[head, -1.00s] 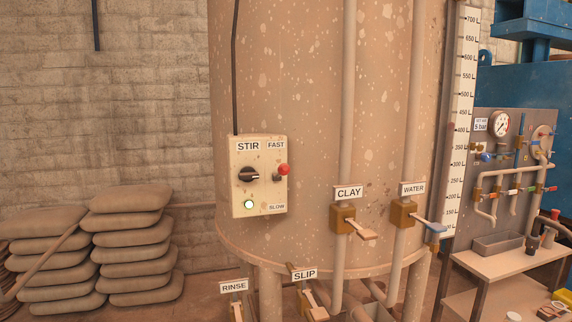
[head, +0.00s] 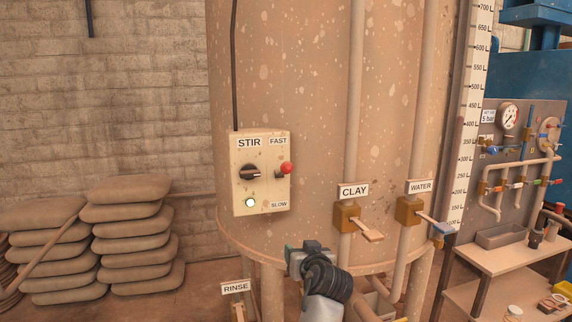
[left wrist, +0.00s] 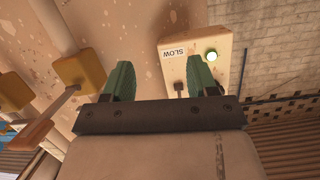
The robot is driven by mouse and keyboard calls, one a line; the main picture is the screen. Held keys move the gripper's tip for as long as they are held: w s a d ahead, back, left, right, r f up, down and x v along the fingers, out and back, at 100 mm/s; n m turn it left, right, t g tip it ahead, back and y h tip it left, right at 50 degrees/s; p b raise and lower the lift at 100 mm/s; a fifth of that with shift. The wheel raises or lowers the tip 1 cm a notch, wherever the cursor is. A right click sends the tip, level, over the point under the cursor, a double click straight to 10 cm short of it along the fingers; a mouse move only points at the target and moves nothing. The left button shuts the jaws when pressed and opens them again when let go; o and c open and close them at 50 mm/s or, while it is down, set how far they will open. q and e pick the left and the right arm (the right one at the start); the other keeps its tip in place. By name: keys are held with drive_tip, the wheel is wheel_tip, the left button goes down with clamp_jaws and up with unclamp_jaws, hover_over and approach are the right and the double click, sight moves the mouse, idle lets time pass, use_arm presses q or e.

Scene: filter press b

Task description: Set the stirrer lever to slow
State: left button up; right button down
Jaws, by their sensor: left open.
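The cream stir control box (head: 241,195) is on the tank wall, with a FAST label above and a SLOW label (head: 279,204) below. The stirrer lever (head: 286,168) has a red knob, which stands out from the box a little nearer FAST than SLOW. A black rotary knob (head: 250,173) and a lit green lamp (head: 250,202) are left of it. My left gripper (head: 292,256) is below the box, apart from it. In the left wrist view its green fingers (left wrist: 161,70) are spread and empty, with the box (left wrist: 225,45) beyond them. My right gripper is not in view.
The CLAY valve (head: 346,217) and WATER valve (head: 408,211), with protruding handles, are right of my gripper. A RINSE valve (head: 238,307) is low at left. Stacked sacks (head: 140,238) stand by the wall. Space directly before the box looks clear.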

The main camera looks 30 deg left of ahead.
sight(284, 166)
use_arm(q)
wheel_tip(284, 166, up, 18)
drive_tip(key=w+a+n+y, duration=0.1)
drive_tip(key=w+n+y, duration=0.1)
drive_tip(key=n+y, duration=0.2)
drive_tip(key=shift+g, duration=0.3)
drive_tip(key=p+x, duration=0.4)
drive_tip(key=x, duration=0.5)
drive_tip(key=shift+s+a+r+p, duration=0.1)
drive_tip(key=shift+r+p, duration=0.1)
drive_tip(key=shift+p, duration=0.2)
drive_tip(key=shift+w+a+f, duration=0.2)
drive_tip(key=shift+w+a, duration=0.3)
drive_tip(key=shift+a, duration=0.1)
clamp_jaws()
